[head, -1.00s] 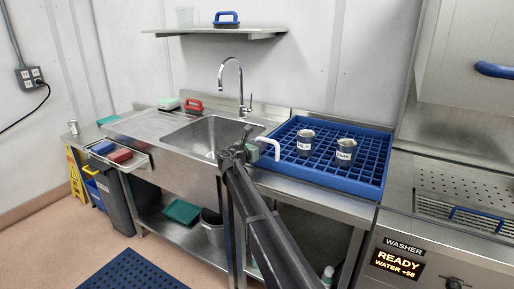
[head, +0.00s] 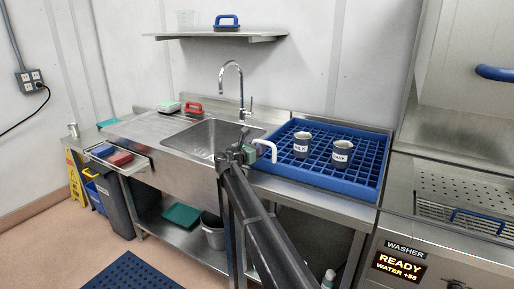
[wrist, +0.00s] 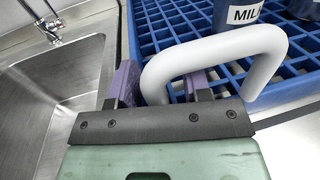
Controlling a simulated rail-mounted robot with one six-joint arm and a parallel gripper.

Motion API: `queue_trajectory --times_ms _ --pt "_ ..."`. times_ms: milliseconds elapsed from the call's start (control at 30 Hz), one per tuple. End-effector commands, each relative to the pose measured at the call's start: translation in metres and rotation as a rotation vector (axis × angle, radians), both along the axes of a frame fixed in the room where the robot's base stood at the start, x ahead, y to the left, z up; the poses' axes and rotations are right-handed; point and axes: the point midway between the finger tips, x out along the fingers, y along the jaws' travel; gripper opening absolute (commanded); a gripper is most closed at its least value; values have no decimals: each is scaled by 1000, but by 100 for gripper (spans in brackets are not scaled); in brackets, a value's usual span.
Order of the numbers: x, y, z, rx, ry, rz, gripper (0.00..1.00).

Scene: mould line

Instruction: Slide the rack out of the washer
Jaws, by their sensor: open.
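The blue rack (head: 330,179) has an open grid floor and sits flat on the steel counter left of the washer (head: 420,230), outside it. A white bent handle (head: 266,143) stands at its left end. Two metal cups stand upright in the rack; the left one (head: 302,145) reads MILK in part and the right one (head: 341,154) has a label too small to read surely. My gripper (head: 243,152) is at the handle. In the wrist view its purple fingers (wrist: 163,86) are apart, with one leg of the white handle (wrist: 152,80) seen between them; contact cannot be told.
The sink (head: 205,138) with its tap (head: 236,85) lies left of the rack, close to my gripper. The washer's display (head: 399,264) reads READY. A small blue handle (head: 478,222) lies on the washer's perforated tray. A wall shelf (head: 214,37) hangs above.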

Motion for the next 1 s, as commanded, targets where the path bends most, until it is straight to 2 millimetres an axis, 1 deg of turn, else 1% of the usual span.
queue_trajectory --times_ms 67,167,400,533,667,1000 --pt "-3 2 0 0 0 1 44" --pt "-14 10 0 0 0 2 44" --pt "-62 45 0 0 0 3 44" --pt "-80 59 0 0 0 2 44" --pt "-87 65 0 0 0 0 44" --pt "-86 66 0 0 0 0 44"
